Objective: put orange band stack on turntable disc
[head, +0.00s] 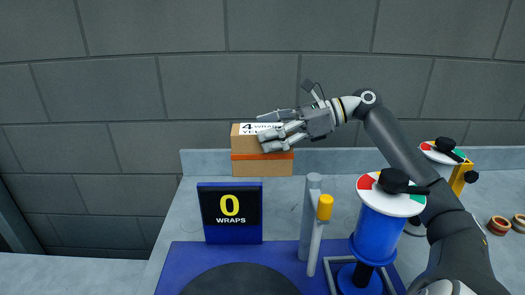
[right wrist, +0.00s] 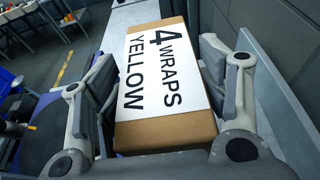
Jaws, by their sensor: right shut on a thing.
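The orange band stack (head: 245,168) is brown cartons one on the other with an orange band around the middle, at the back of the worktop in the head view. Its top label reads "4 WRAPS YELLOW"; the top (right wrist: 165,134) fills the middle of the right wrist view. My right gripper (head: 268,129) is shut on the upper part of the stack, one finger on each side. I cannot tell whether the stack's underside touches the worktop. The dark turntable disc (head: 240,281) is at the bottom of the head view, empty where visible and cut off by the frame. My left gripper is out of view.
A display (head: 230,212) reading "0 WRAPS" stands between stack and disc. Right of it are a grey post (head: 309,215), a yellow-capped post (head: 323,215) and a blue film roll (head: 376,235). Several tape rolls (head: 499,225) lie far right. A wall is behind.

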